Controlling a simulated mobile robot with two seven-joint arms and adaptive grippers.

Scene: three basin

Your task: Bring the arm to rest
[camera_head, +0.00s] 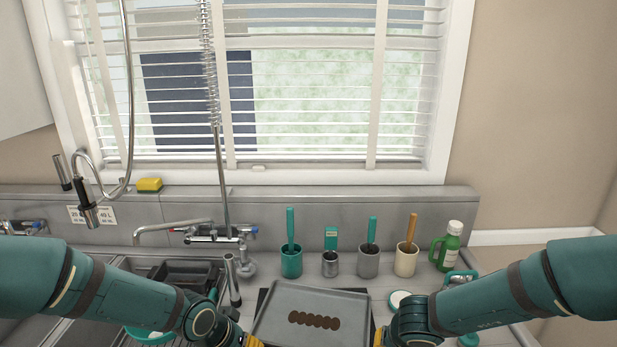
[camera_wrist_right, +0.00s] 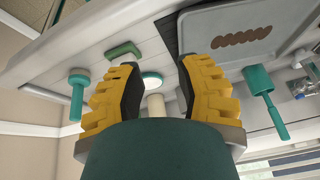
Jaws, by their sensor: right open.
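My right arm (camera_head: 500,300) comes in from the right in the head view, and its gripper (camera_head: 378,338) is at the bottom edge beside the tray's right side. In the right wrist view my right gripper (camera_wrist_right: 163,68) has its two yellow fingers wide apart, with nothing held between them. My left arm (camera_head: 110,290) comes in from the left. Only a bit of yellow of my left gripper (camera_head: 252,341) shows at the bottom edge by the tray's left side, so its jaws are hidden.
A grey tray (camera_head: 290,296) with a brown patch lies between the grippers. Behind it stand several cups with handled tools, including a teal cup (camera_head: 291,262) and a cream cup (camera_head: 405,262), and a green bottle (camera_head: 450,250). A sink and faucet (camera_head: 212,237) are at left.

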